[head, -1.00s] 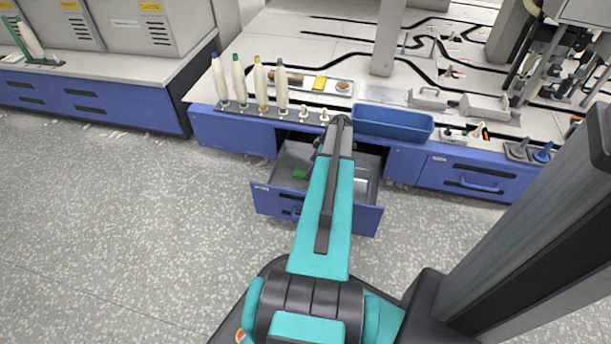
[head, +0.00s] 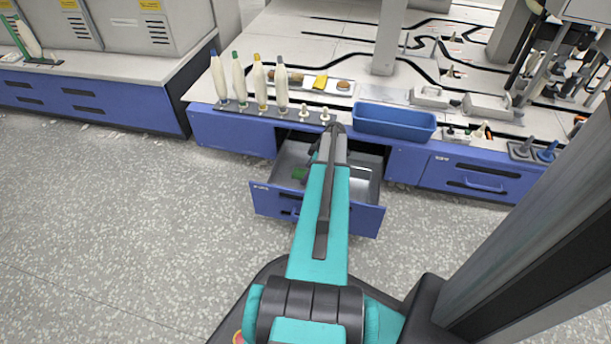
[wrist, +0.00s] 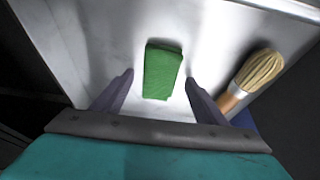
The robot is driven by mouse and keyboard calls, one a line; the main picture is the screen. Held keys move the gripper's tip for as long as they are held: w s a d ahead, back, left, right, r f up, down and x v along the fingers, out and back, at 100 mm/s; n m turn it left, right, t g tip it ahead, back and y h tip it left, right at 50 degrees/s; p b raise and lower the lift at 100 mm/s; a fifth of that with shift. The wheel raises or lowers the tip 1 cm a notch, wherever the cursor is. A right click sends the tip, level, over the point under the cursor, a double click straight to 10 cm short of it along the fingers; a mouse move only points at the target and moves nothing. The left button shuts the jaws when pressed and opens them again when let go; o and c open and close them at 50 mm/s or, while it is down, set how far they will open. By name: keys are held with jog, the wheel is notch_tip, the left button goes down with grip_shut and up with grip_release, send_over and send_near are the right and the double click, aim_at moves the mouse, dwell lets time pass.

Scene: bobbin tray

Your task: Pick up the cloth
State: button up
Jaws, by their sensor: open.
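The green cloth (wrist: 162,72) lies folded as a small block on the light metal floor of the open drawer. In the head view the cloth (head: 299,174) shows as a small green patch left of my arm. My gripper (wrist: 160,82) is open and empty in the wrist view, with one finger on each side of the cloth's near part. I cannot tell how far above the cloth the fingertips are. In the head view my gripper is mostly hidden behind my arm.
A brush (wrist: 252,78) lies in the drawer, right of the cloth and close to the right finger. The open drawer (head: 273,201) has a blue front. On the bench above stand several bobbins (head: 240,78) and a blue bin (head: 394,122).

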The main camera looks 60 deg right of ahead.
jog(key=c, duration=1.1)
notch_tip(320, 180, up, 10)
jog(key=p, duration=0.4)
